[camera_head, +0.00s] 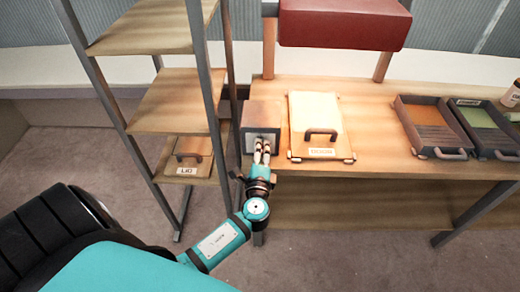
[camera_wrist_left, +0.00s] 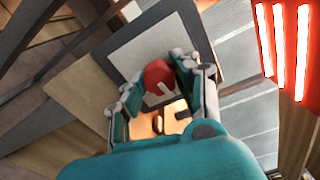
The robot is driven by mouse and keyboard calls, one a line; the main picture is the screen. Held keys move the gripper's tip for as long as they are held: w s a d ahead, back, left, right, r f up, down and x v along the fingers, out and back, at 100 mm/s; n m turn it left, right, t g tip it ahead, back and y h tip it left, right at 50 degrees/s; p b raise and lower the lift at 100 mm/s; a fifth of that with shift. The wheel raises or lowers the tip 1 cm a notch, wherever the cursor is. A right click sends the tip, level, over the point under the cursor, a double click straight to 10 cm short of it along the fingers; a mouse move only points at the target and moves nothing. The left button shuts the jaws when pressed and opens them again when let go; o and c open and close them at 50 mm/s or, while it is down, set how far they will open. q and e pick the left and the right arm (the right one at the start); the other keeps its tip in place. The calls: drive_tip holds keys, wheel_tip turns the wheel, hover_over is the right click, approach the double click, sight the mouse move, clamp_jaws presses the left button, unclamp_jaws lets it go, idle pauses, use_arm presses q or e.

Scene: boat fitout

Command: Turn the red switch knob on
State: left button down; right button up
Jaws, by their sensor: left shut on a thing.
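In the head view the dark box (camera_head: 262,114) stands on the workbench, and my gripper hides the knob. My left gripper (camera_head: 262,150) is at the front of the box. In the wrist view its fingers (camera_wrist_left: 152,85) are on both sides of the knob, shut on it. My right gripper is not in view.
A cream panel with a handle (camera_head: 318,108) lies right of the box. Two trays with handles (camera_head: 432,125) sit farther right on the bench (camera_head: 375,130). A shelf rack (camera_head: 165,105) with metal posts stands close on the left. A red padded board (camera_head: 345,25) is above.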

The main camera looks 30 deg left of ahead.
use_arm(q)
drive_tip(key=shift+m, duration=0.7)
drive_tip(key=shift+f, duration=0.1)
drive_tip(key=c, duration=1)
unclamp_jaws()
drive_tip(key=shift+d, duration=0.1)
drive_tip(key=v, duration=1.2)
